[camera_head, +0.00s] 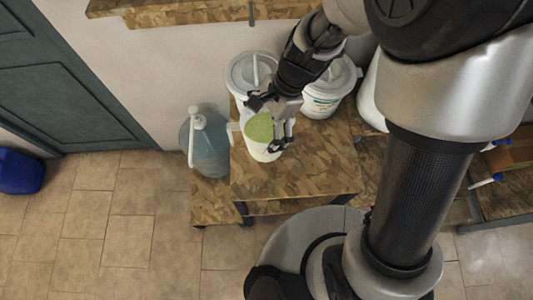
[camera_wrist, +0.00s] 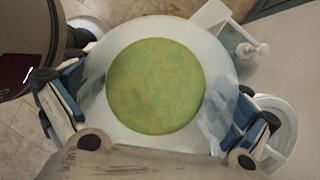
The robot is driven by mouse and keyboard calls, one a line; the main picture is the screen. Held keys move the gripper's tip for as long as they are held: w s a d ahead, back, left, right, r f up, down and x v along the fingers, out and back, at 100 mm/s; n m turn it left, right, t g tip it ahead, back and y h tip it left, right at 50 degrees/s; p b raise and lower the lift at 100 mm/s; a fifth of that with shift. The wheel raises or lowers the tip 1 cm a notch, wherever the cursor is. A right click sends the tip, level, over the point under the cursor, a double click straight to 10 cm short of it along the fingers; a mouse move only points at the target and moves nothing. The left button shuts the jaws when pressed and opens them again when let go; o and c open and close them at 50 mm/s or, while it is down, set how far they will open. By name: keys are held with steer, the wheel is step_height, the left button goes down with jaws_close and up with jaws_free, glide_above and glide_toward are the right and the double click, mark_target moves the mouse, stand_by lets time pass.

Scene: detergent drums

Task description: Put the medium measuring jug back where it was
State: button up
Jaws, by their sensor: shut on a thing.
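A white, translucent measuring jug (camera_head: 262,151) is between the fingers of my gripper (camera_head: 268,124), with a round yellow-green surface showing inside it. In the wrist view the jug (camera_wrist: 155,138) fills the middle, with a finger of my gripper (camera_wrist: 157,115) pressed on each side. Its pale handle (camera_wrist: 212,25) points to the upper right there, and to the left in the head view. The jug looks upright over the left part of the wooden table (camera_head: 305,178). I cannot tell whether its base touches the table. No other jug shows to compare its size.
Two white lidded drums (camera_head: 250,72) (camera_head: 322,101) stand behind the jug. A blue-grey translucent container with a white pump (camera_head: 205,140) stands on a lower wooden surface to the left. A wooden shelf (camera_head: 190,12) is above. The table's front is clear.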

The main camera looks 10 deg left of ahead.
mark_target(259, 135)
step_height(259, 135, down, 19)
steer(key=b, duration=0.6)
steer(key=shift+f, duration=0.15)
steer(key=shift+s, duration=0.1)
steer(key=shift+f+b, duration=0.15)
steer(key=shift+b, duration=0.2)
steer(key=o, duration=1.6)
steer(key=shift+o, duration=0.3)
steer(key=p+v, duration=0.4)
steer(key=v, duration=0.8)
steer(key=shift+r+p, duration=0.2)
steer(key=shift+p, duration=0.1)
steer(key=shift+r, duration=0.1)
